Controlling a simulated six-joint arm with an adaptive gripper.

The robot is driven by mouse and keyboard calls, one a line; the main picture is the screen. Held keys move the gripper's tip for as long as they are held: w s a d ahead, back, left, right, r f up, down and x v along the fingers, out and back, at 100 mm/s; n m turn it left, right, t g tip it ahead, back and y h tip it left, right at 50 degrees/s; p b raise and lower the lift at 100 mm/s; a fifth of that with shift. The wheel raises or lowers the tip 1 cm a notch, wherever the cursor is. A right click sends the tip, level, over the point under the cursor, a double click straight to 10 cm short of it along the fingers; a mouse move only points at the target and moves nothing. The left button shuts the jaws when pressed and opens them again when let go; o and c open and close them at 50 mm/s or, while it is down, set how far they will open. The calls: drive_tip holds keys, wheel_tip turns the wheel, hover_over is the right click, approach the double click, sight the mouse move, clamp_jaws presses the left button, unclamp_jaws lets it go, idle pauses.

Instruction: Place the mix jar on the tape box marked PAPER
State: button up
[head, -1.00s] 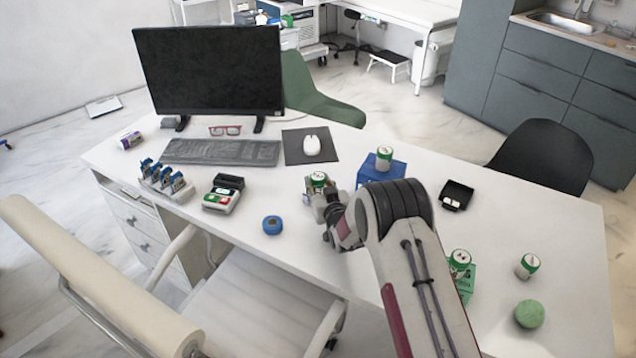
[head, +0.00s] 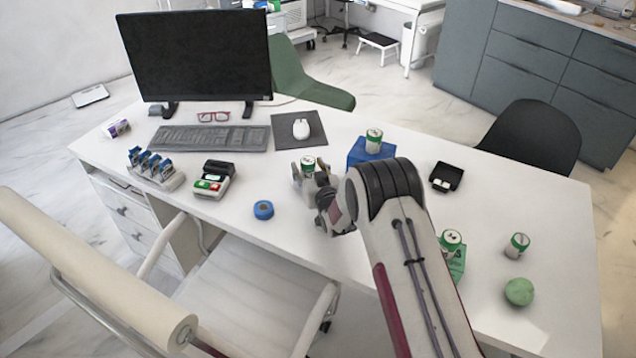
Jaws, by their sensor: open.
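My gripper (head: 312,180) is open, low over the middle of the desk, with its fingers at a green-and-white jar (head: 308,163). The fingers and wrist hide the jar's lower part and what is under it. Another such jar (head: 374,141) stands upright on a blue box (head: 358,154). A third (head: 451,239) stands on a green box (head: 458,264), partly behind my arm. One more jar (head: 517,245) stands at the right on the desk. The labels are too small to read, so I cannot tell which is the mix jar or which box is marked PAPER.
A blue tape roll (head: 263,210), a card terminal (head: 213,180) and a rack of small blue-topped items (head: 156,168) are on the left. A black tray (head: 446,177) and a green round object (head: 519,292) are on the right. A monitor (head: 197,55) stands behind the keyboard (head: 208,139).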

drive_tip(key=v, duration=1.1)
drive_tip(key=shift+s, duration=0.2)
drive_tip(key=shift+d+r, duration=0.1)
idle(0.8)
drive_tip(key=s+d+r+m+g+h, duration=0.1)
drive_tip(key=d+r, duration=0.3)
drive_tip(key=r, duration=0.2)
drive_tip(key=s+d+r+g+h, duration=0.1)
drive_tip(key=d+r+h, duration=0.1)
drive_tip(key=d+r, duration=0.35)
drive_tip(key=s+d+r+m+g+h, duration=0.1)
drive_tip(key=s+d+r, duration=0.2)
drive_tip(key=s+r, duration=0.2)
drive_tip(key=s+d+r+g, duration=0.1)
drive_tip(key=s+d+r, duration=0.1)
drive_tip(key=s+r, duration=0.25)
drive_tip(key=s+d+r+m+g+h, duration=0.1)
drive_tip(key=s+d, duration=0.3)
drive_tip(key=s, duration=1.3)
drive_tip(key=s+d+r+m+g+h, duration=0.1)
drive_tip(key=s+d+g, duration=0.3)
drive_tip(key=s, duration=1.3)
drive_tip(key=shift+d+r+m, duration=0.2)
drive_tip(key=shift+r+m, duration=0.1)
drive_tip(key=shift+r, duration=0.4)
